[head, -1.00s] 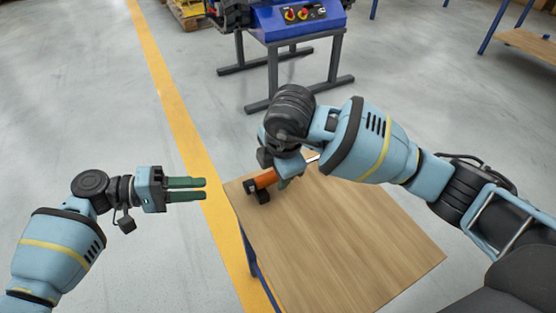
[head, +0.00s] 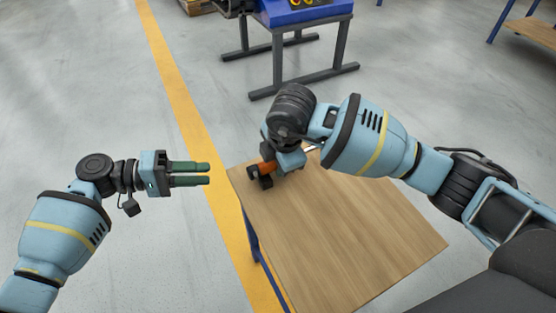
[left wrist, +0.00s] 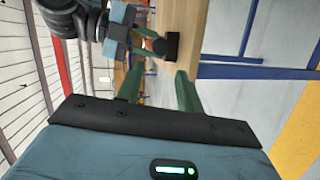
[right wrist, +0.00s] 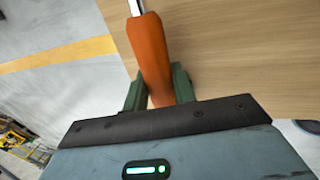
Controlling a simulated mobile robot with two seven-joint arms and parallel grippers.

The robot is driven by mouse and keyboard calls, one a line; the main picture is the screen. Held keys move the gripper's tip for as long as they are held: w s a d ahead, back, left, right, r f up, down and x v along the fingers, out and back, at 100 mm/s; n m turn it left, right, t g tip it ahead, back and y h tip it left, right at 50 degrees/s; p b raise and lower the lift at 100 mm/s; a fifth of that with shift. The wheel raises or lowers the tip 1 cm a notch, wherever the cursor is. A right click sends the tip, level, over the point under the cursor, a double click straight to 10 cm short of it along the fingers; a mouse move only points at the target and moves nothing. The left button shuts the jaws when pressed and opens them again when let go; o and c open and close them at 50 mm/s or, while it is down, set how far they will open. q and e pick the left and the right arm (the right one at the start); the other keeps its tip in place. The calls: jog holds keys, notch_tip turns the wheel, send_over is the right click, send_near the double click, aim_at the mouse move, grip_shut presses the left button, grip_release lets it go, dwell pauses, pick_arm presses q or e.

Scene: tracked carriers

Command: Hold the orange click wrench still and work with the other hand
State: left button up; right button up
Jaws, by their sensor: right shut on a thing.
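The orange click wrench (head: 267,167) is in my right gripper (head: 276,162) over the far left part of the wooden table. In the right wrist view the orange handle (right wrist: 150,50) runs up between the green fingers, with a silver shaft beyond it. My right gripper is shut on this handle. In the head view my right wrist hides much of the wrench; a bit of the shaft shows to the right. My left gripper (head: 210,173) is open and empty, out past the table's left edge, with its fingers pointing right toward the wrench.
The wooden table (head: 340,225) has a bare top and blue legs. A blue machine (head: 300,14) on a grey stand (head: 278,60) is beyond it. A yellow floor line (head: 190,125) runs along the left. Another wooden-topped bench (head: 535,32) is at the far right. The floor on the left is clear.

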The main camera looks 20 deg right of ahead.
pick_arm(q)
jog(key=shift+o, duration=0.2)
jog(key=shift+s+d, duration=0.35)
jog(key=shift+d, duration=0.1)
jog(key=n+t+y, duration=0.7)
jog(key=n+y, duration=0.2)
jog(key=n, duration=1.2)
send_near(249, 173)
jog(key=shift+x, duration=1)
jog(key=shift+x, duration=3.5)
